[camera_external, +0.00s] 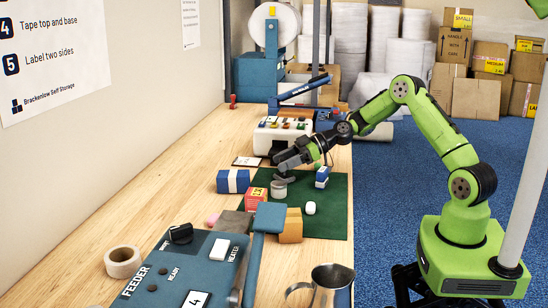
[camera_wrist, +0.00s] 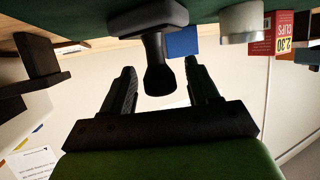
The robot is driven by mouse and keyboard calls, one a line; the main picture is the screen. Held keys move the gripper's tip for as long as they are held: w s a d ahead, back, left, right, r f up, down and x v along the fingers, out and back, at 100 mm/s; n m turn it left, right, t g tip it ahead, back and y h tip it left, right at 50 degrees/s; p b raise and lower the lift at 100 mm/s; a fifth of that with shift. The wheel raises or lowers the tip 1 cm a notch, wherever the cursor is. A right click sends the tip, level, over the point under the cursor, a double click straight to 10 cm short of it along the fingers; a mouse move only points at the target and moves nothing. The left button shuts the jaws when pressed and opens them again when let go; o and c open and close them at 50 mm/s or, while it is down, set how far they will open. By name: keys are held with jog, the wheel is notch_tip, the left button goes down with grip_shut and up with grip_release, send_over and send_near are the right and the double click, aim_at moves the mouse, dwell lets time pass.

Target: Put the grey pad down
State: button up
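The dark grey pad (camera_wrist: 154,48), a wide base with a knobbed handle, shows upside down in the wrist view, its base against the green mat (camera_wrist: 90,32). In the external view the pad (camera_external: 284,178) is small and partly covered by my gripper (camera_external: 284,163), at the mat's far left part. In the wrist view my gripper (camera_wrist: 158,88) has its two fingers apart, one on each side of the handle. A gap shows between the handle and each finger.
A light grey roll (camera_external: 278,189) and a red clips box (camera_external: 257,193) stand close to the pad. A blue and white box (camera_external: 233,181), a blue and white item (camera_external: 322,177) and a white machine (camera_external: 284,136) are around it. The mat's front right part (camera_external: 330,222) is bare.

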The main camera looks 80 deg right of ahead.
jog(key=shift+r, duration=0.2)
jog(key=p+v, duration=0.1)
jog(key=v, duration=1.1)
jog(key=a+g, duration=0.1)
jog(key=a, duration=0.1)
jog(key=a+r+g, duration=0.1)
jog(key=a, duration=0.4)
jog(key=shift+s+r+n+g, duration=0.3)
jog(key=shift+s+n+g, duration=0.05)
jog(key=shift+n+g, duration=0.05)
jog(key=s+a+r+g+h, duration=0.25)
jog(key=s+a, duration=0.35)
jog(key=a, duration=0.3)
jog(key=s+a+r+m+g+h, duration=0.1)
jog(key=s+a+m, duration=0.1)
jog(key=s, duration=0.8)
jog(key=s+a+r+m+h, duration=0.1)
jog(key=s+a+m, duration=0.1)
jog(key=s, duration=0.8)
jog(key=shift+r+m+g, duration=0.25)
jog(key=shift+m+g, duration=0.1)
jog(key=shift+m, duration=0.35)
jog(key=shift+r+h, duration=0.1)
jog(key=shift+h, duration=0.15)
